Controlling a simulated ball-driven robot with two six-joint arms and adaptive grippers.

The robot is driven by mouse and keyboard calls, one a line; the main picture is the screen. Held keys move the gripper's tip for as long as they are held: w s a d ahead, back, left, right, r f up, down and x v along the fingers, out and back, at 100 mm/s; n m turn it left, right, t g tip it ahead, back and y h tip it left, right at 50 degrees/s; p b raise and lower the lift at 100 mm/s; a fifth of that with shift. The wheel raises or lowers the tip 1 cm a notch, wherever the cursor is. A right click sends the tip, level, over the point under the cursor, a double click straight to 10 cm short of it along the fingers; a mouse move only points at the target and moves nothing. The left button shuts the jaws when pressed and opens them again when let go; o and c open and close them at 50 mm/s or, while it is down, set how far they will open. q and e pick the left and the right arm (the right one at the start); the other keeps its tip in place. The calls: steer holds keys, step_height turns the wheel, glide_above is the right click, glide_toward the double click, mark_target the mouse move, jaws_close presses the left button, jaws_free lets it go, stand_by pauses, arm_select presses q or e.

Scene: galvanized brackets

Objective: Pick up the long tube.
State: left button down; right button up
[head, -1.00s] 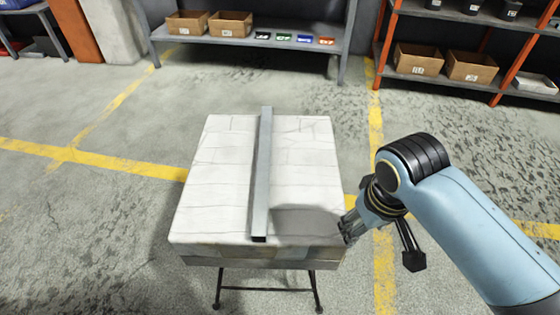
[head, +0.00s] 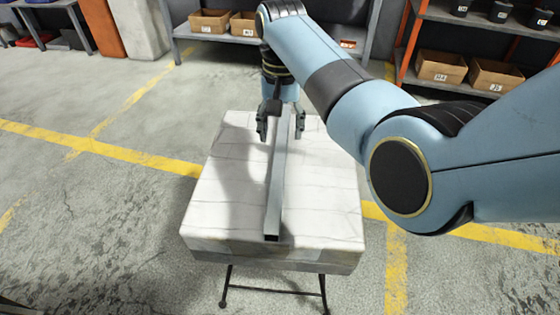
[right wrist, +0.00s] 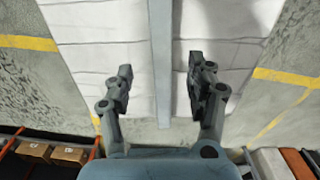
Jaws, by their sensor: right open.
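The long tube (head: 275,195) is a grey square metal tube lying lengthwise on the white-topped table (head: 325,205). Its near end shows a dark opening close to the table's front edge. My right gripper (head: 281,136) is open above the far part of the tube, with one finger on each side of it. In the right wrist view the tube (right wrist: 161,60) runs between the two open fingers (right wrist: 160,85), apart from both. My left gripper is not in view.
A grey shelf with cardboard boxes (head: 209,21) stands behind the table. An orange-framed shelf with more boxes (head: 441,65) is at the back right. The tabletop beside the tube is clear. Yellow lines (head: 110,151) mark the concrete floor.

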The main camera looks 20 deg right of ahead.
mark_target(280, 155)
step_height(280, 155, down, 8)
steer(key=b, duration=0.3)
steer(key=shift+a+f+b, duration=0.15)
steer(key=shift+f+b, duration=0.05)
steer(key=shift+b, duration=0.2)
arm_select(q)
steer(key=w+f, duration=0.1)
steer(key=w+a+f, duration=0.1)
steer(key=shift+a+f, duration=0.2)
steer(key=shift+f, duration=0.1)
arm_select(e)
steer(key=shift+r, duration=0.1)
steer(key=shift+c, duration=0.2)
jaws_close()
